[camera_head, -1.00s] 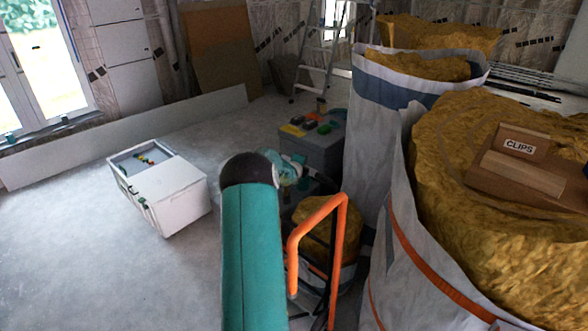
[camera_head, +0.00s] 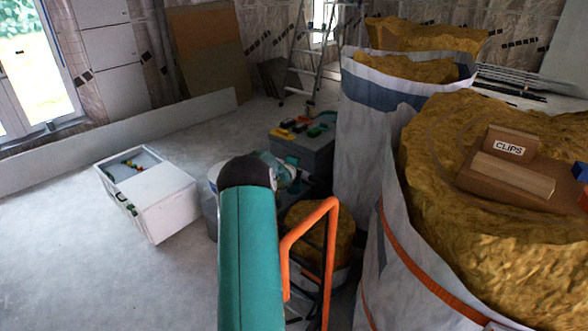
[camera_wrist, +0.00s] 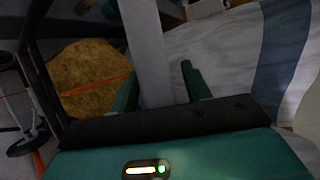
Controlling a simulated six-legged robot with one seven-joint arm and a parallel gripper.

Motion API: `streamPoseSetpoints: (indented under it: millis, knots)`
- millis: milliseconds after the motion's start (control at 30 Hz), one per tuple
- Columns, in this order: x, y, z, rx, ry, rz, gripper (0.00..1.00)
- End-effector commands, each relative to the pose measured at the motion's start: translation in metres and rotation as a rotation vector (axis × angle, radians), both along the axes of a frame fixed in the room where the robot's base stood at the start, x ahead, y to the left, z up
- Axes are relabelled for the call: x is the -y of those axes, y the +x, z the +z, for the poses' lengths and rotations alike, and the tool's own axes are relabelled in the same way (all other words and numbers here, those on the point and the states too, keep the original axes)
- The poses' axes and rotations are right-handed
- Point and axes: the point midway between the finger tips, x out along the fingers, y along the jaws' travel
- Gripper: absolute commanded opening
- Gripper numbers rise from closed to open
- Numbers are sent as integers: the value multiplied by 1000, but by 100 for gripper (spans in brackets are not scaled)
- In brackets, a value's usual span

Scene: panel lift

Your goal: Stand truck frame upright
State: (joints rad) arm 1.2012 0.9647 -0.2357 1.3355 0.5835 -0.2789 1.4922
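The truck frame shows in the head view as a bent orange tube (camera_head: 333,235) with dark bars below it. It stands beside the large insulation bags, in front of a smaller yellow-filled bag (camera_head: 318,228). In the wrist view a dark bar (camera_wrist: 38,75) of what looks like the frame runs along the left. My gripper (camera_wrist: 160,88) has two green fingers spread apart. A flat grey strip (camera_wrist: 148,45) passes between or behind them; I cannot tell whether it touches. My arm hides the gripper's fingers in the head view.
Large bags (camera_head: 375,130) of yellow insulation crowd the right, one bearing a CLIPS block (camera_head: 510,145). A grey toolbox (camera_head: 305,146) stands beyond my arm. A white box (camera_head: 150,195) stands left on open floor. A ladder (camera_head: 305,60) is at the back.

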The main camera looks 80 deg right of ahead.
Motion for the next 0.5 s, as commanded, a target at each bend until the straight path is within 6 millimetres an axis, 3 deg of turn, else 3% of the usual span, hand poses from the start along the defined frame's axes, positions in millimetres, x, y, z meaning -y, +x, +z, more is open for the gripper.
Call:
streamPoseSetpoints:
  millis: [33, 300, 500]
  knots:
    - [4, -13, 1, -11, -8, -12, 48]
    - [5, -13, 2, -13, -8, -12, 48]
    - [-12, -12, 11, -11, -8, -13, 48]
